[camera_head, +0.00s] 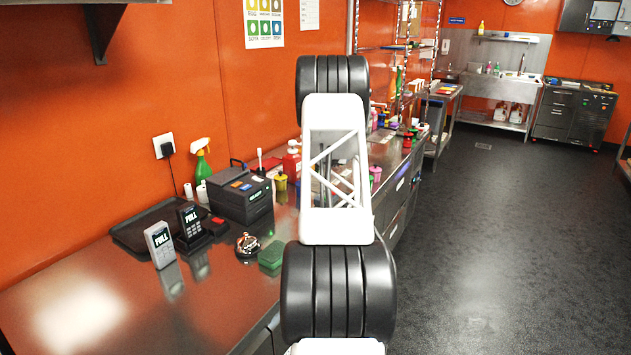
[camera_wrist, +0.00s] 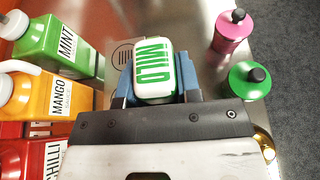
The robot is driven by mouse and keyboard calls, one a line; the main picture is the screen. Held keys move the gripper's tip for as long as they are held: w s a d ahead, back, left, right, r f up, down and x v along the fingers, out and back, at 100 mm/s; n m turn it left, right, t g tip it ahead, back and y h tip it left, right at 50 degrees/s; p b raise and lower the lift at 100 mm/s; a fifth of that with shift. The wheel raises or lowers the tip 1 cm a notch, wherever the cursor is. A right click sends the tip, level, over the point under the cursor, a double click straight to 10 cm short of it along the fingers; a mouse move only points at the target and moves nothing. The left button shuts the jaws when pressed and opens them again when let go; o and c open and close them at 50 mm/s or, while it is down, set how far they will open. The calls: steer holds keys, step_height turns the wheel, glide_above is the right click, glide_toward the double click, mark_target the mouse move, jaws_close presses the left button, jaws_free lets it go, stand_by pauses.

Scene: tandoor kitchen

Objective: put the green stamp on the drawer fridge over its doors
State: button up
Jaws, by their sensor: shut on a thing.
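My gripper (camera_wrist: 155,88) is shut on a white block with green edges and the green word MILD, which looks like the green stamp (camera_wrist: 155,62). The block lies between the two blue fingers in the wrist view, above a steel top. In the head view my own arm hides the gripper and the stamp. A long steel counter (camera_head: 401,201) with handled fronts runs along the left wall. A steel unit with drawers and a dark front (camera_head: 574,112) stands at the far back right. I cannot tell for sure which one is the drawer fridge.
Mint (camera_wrist: 62,45), mango (camera_wrist: 35,97) and chilli (camera_wrist: 38,152) bottles stand close left of the gripper. A black printer (camera_head: 240,196) and a bell (camera_head: 247,244) are on the near counter. The right floor is clear.

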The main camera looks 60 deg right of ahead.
steer(key=shift+f, duration=2.9)
steer(key=shift+f, duration=1.9)
steer(key=shift+f, duration=0.15)
steer(key=o, duration=0.9)
steer(key=shift+a+r, duration=0.15)
steer(key=shift+r, duration=0.05)
steer(key=shift+a+r, duration=0.25)
steer(key=shift+a, duration=0.15)
steer(key=shift+v, duration=5.4)
